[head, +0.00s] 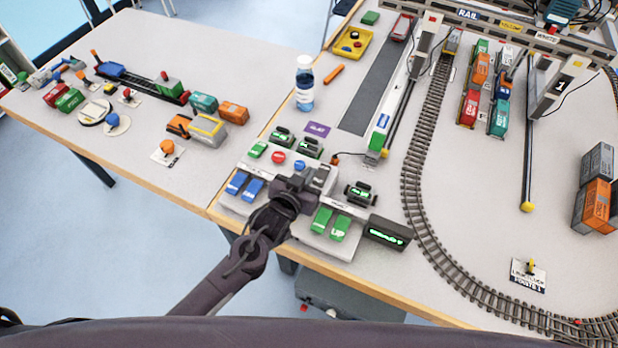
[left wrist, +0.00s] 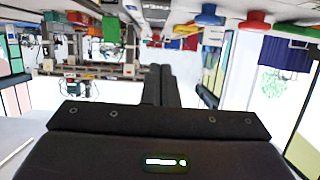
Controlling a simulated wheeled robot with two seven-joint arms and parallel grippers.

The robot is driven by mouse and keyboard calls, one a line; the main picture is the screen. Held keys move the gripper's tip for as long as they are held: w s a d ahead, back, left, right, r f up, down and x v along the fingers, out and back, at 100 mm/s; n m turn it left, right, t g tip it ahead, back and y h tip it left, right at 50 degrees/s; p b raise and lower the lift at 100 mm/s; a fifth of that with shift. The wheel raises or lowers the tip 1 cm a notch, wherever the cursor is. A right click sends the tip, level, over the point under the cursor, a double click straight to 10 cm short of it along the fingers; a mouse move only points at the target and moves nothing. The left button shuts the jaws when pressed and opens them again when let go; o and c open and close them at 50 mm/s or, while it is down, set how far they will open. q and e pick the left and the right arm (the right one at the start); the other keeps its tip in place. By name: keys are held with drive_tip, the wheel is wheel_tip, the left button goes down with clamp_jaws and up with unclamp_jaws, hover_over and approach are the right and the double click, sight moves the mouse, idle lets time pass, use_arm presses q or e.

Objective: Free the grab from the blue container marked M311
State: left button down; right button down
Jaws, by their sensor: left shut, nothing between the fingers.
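My left gripper (head: 312,181) is shut and empty over the control panel (head: 285,207), between two blue keys (head: 245,187) and two green keys (head: 330,223), one marked UP. In the left wrist view its closed fingers (left wrist: 159,85) point away from the camera. I cannot tell whether it touches the panel. Another blue one (head: 502,88) stands among the stacked containers. I cannot read M311 on any of them, and I cannot make out the grab. My right gripper is not in view.
A red button (head: 278,157), a blue button (head: 299,165) and small lit displays (head: 387,232) are on the panel. A bottle (head: 305,84) stands behind it. Curved rail track (head: 411,178) runs to the right. Grey and orange containers (head: 592,205) stand at the right edge.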

use_arm(q)
drive_tip(key=s+a+b, duration=0.3)
drive_tip(key=s, duration=0.6)
drive_tip(key=shift+s+a+r, duration=0.15)
drive_tip(key=shift+a+r, duration=0.1)
drive_tip(key=shift+a, duration=0.15)
idle(1.0)
